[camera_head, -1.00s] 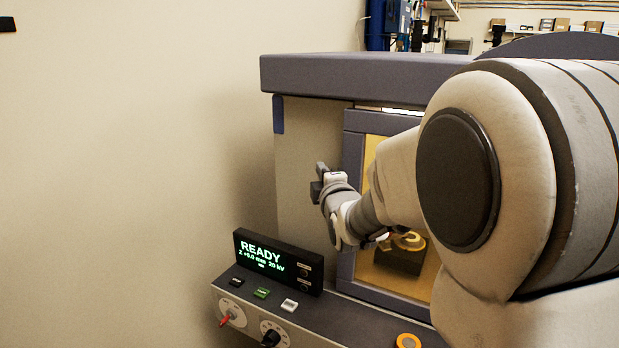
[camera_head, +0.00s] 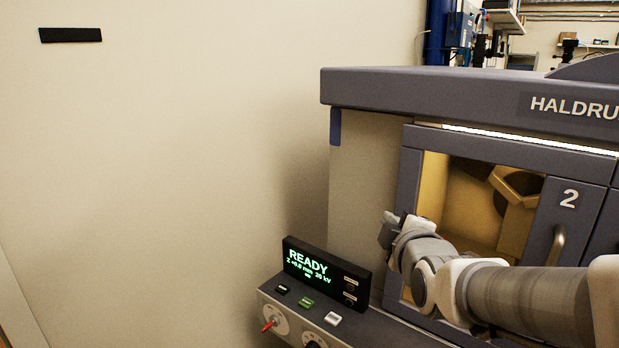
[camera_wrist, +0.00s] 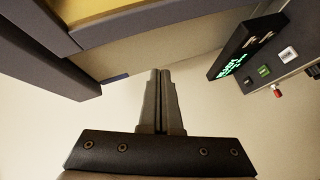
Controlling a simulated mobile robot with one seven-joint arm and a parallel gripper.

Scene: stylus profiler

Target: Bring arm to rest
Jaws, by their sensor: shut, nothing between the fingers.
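My gripper (camera_head: 388,232) is in front of the left part of the machine (camera_head: 370,165), at the left edge of its window frame. In the wrist view my gripper (camera_wrist: 159,75) has its two fingers side by side, shut and empty. My arm reaches in from the right edge of the head view, low and nearly level, crossing in front of the window.
A display (camera_head: 326,272) reading READY stands on the control panel (camera_head: 290,325) with buttons and knobs, below my gripper. A door marked 2 (camera_head: 566,235) with a handle (camera_head: 556,250) is at the right.

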